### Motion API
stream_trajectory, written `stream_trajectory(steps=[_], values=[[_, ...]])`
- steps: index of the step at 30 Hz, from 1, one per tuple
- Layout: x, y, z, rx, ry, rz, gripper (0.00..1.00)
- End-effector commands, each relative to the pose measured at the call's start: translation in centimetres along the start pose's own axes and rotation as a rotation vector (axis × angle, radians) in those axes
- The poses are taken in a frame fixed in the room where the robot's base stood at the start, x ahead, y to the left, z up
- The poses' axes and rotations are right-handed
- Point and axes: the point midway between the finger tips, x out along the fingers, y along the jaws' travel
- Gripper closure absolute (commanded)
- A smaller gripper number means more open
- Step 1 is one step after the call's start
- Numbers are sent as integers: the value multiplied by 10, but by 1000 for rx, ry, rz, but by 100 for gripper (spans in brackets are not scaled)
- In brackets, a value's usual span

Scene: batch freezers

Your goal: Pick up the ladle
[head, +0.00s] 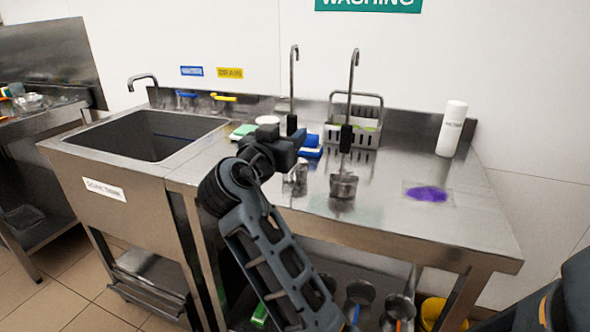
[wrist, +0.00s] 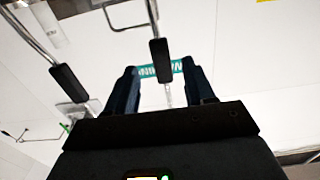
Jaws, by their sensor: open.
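Two ladles with hooked metal rods and black grips stand upright on the steel counter. The left ladle (head: 291,124) is just beyond my gripper (head: 296,145), which partly covers its lower part. The right ladle (head: 346,138) stands clear, with its metal bowl low over the counter. In the wrist view my gripper (wrist: 160,68) is open, with its two dark fingers apart. One ladle's black grip (wrist: 159,52) shows in line with the gap between them; another ladle's grip (wrist: 68,83) is off to the left. I cannot tell whether the fingers touch anything.
A white bottle (head: 451,130) and a purple cloth (head: 427,194) are at the right. A sink (head: 150,135) is at the left. Sponges (head: 244,131) lie behind my gripper. The counter's front right is clear.

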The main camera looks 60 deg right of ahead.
Motion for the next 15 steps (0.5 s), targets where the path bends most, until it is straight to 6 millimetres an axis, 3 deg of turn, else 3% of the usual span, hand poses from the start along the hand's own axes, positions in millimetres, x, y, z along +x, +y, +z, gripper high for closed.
stream_trajectory(steps=[15], values=[[62,-2,-3,-2,-1,-2,47]])
